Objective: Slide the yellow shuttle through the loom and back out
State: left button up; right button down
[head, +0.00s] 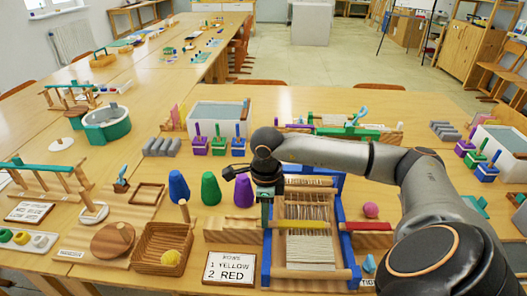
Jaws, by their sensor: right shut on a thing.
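The loom stands in the near middle of the table, with a blue frame (352,262) and pale warp threads (309,250). The yellow shuttle (315,224) lies level across the warp, running from the loom's left side toward its right side. My right gripper (266,213) points down at the loom's left side and is shut on the shuttle's left end; its wrist partly hides the loom's back left corner. A red shuttle (374,226) lies on a wooden block at the loom's right. My left gripper is not in view.
A sign (229,268) reading rows, 1 yellow, 2 red stands front left of the loom. A wooden block (229,230) lies left of it. Blue, green and purple (243,190) cones stand close to my right gripper. A basket (160,248) holds a yellow ball. My right arm crosses over the table at right.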

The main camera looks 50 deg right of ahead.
jog(key=c, duration=0.9)
grip_release()
jog(key=shift+s+d, duration=0.25)
jog(key=shift+o, duration=1.1)
jog(key=shift+w+a, duration=0.1)
jog(key=shift+r, duration=0.15)
notch_tip(320, 180, up, 12)
jog(key=p, duration=0.1)
jog(key=shift+r, duration=0.15)
